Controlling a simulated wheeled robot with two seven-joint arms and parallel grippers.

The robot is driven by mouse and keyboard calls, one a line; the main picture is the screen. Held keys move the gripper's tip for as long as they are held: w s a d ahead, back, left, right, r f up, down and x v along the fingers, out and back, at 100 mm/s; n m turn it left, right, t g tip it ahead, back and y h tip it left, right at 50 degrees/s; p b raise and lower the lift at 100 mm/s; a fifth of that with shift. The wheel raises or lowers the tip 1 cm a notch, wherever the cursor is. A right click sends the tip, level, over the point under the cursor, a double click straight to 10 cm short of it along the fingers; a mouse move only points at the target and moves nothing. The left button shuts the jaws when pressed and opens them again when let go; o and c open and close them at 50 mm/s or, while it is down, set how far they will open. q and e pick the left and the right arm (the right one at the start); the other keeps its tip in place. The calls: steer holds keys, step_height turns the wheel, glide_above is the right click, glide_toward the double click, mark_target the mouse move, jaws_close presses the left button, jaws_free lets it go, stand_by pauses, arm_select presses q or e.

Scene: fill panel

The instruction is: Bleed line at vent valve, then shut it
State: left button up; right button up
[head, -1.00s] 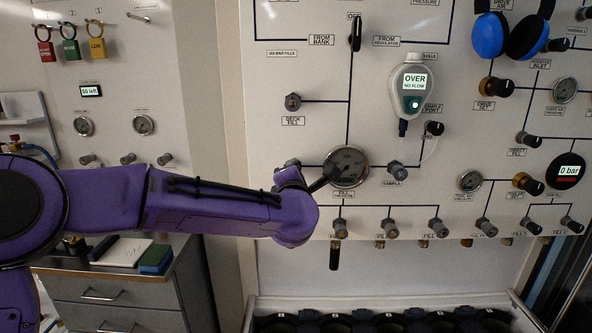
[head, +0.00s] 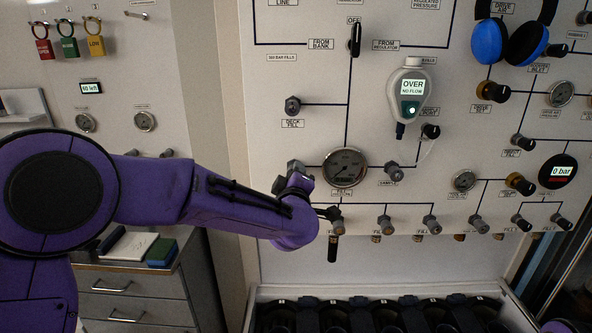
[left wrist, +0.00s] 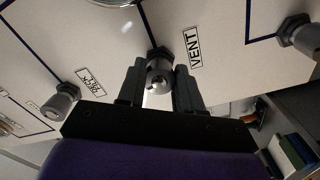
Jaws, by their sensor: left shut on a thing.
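The vent valve is a small grey metal knob (left wrist: 159,74) beside a "VENT" label (left wrist: 195,48) in the left wrist view. My left gripper (left wrist: 158,84) has its two dark fingers on either side of this knob and is shut on it. A hand-held meter (head: 411,92) on the panel reads "OVER NO FLOW". My right gripper is not in view.
Several other knobs, such as one labelled FILL (head: 385,225), run along the row to the right. A rack with dark round holders (head: 375,292) stands below the panel. A drawer cabinet (head: 135,283) is at left.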

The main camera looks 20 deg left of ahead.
arm_select(q)
steer(key=shift+m+p, duration=0.7)
steer(key=shift+m, duration=0.8)
steer(key=shift+f, duration=0.1)
steer(key=o, duration=1)
steer(key=shift+o, duration=0.2)
steer(key=b+v, duration=0.3)
steer(key=v, duration=0.7)
steer(key=shift+s, duration=0.3)
